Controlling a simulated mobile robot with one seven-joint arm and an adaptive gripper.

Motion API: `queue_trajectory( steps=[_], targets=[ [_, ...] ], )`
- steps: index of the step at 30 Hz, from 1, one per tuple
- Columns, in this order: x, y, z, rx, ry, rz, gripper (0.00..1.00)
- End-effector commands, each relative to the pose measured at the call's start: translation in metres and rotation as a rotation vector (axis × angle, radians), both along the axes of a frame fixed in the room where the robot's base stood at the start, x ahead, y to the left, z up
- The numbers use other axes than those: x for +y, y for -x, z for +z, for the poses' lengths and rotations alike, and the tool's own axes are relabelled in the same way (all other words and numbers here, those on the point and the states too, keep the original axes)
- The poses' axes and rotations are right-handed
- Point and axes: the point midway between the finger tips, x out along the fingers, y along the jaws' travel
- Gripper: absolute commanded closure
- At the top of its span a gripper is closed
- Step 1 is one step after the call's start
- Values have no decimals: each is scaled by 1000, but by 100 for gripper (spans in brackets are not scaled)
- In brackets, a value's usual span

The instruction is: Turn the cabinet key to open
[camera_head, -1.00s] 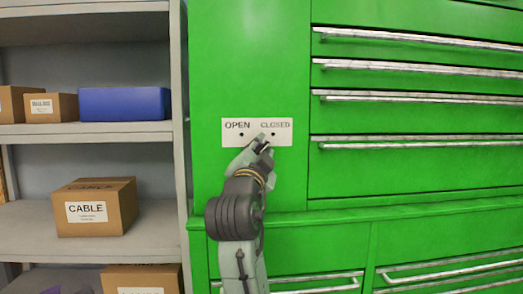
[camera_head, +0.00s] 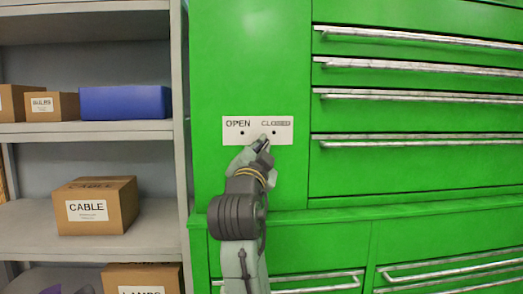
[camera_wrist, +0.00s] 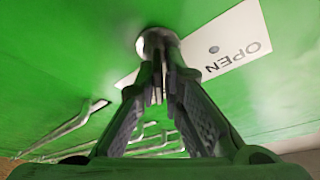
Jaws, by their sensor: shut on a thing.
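The green cabinet (camera_head: 250,60) has a white plate (camera_head: 284,127) marked OPEN on the left and CLOSED on the right, with a small dark dot under each word. My gripper (camera_head: 262,143) reaches up from below to the plate's lower middle, between the two dots. In the wrist view, a round metal lock (camera_wrist: 158,40) sits just beyond my fingertips (camera_wrist: 163,70). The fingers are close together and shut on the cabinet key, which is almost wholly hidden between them. Its exact angle cannot be told. OPEN shows upside down on the plate (camera_wrist: 225,58) there.
Several drawers with long metal handles (camera_head: 420,97) fill the cabinet's right side. A ledge (camera_head: 290,216) runs below the plate. Grey shelves (camera_head: 150,230) at left hold a CABLE box (camera_head: 115,205), a BULBS box (camera_head: 65,107) and a blue box (camera_head: 125,102).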

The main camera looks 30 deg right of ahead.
Motion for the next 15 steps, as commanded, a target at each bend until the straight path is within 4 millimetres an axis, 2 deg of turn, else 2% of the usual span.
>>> queue_trajectory(
  steps=[3, 15],
  targets=[
    [-3, 0, -5, 34, 53, -5, 100],
    [-2, 0, -4, 187, 370, -7, 100]
  ],
)
